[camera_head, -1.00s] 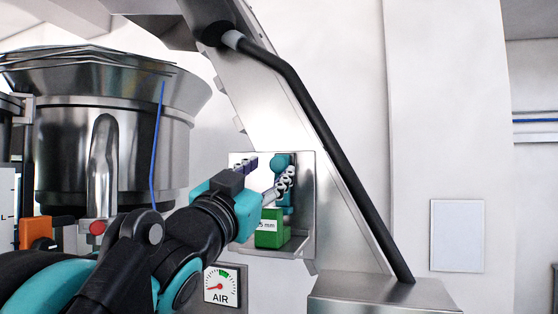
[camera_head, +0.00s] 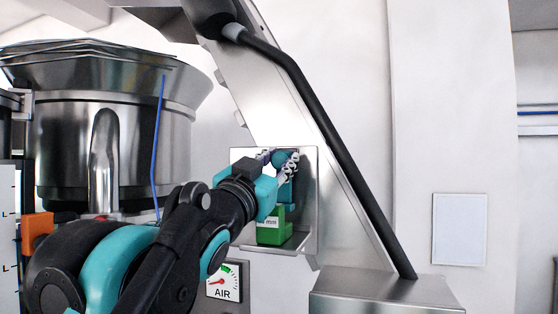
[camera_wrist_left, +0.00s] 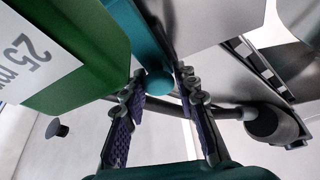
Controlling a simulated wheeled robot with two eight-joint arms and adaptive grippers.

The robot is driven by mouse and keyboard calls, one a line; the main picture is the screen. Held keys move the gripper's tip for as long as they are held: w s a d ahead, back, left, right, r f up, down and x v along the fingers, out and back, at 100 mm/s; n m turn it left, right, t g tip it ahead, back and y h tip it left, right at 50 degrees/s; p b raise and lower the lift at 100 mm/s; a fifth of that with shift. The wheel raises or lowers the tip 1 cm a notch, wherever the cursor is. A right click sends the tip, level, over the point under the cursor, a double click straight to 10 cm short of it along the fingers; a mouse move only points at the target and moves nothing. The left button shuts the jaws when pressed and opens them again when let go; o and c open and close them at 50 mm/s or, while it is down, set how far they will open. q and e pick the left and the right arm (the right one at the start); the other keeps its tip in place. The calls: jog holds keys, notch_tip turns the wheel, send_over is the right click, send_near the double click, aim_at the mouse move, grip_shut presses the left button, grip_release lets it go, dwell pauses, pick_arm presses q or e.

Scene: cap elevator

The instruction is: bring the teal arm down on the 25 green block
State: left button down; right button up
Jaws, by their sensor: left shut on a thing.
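The teal arm (camera_head: 287,190) stands on the steel bracket behind and above the green block (camera_head: 270,230). It ends in a round teal knob, which shows in the left wrist view (camera_wrist_left: 160,83). The green block carries a white label; in the left wrist view the block (camera_wrist_left: 95,85) reads "25 m…" at upper left. My left gripper (camera_head: 279,163) is at the top of the teal arm, with its fingers on either side of the knob, shut on it. My gripper and wrist hide part of the arm and block. Whether arm and block touch cannot be told. My right gripper is not in view.
A steel plate and ledge (camera_head: 308,238) frame the block. A black tube (camera_head: 325,140) slopes down to the right of it. A large steel bowl (camera_head: 70,130) stands at left, with a blue wire. An AIR gauge (camera_head: 223,283) sits below.

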pick_arm(q)
notch_tip(320, 180, down, 2)
jog(key=shift+b, duration=0.35)
jog(key=c, duration=1.2)
grip_release()
jog(key=shift+d, duration=0.15)
jog(key=v, duration=1.2)
jog(key=shift+r, duration=0.1)
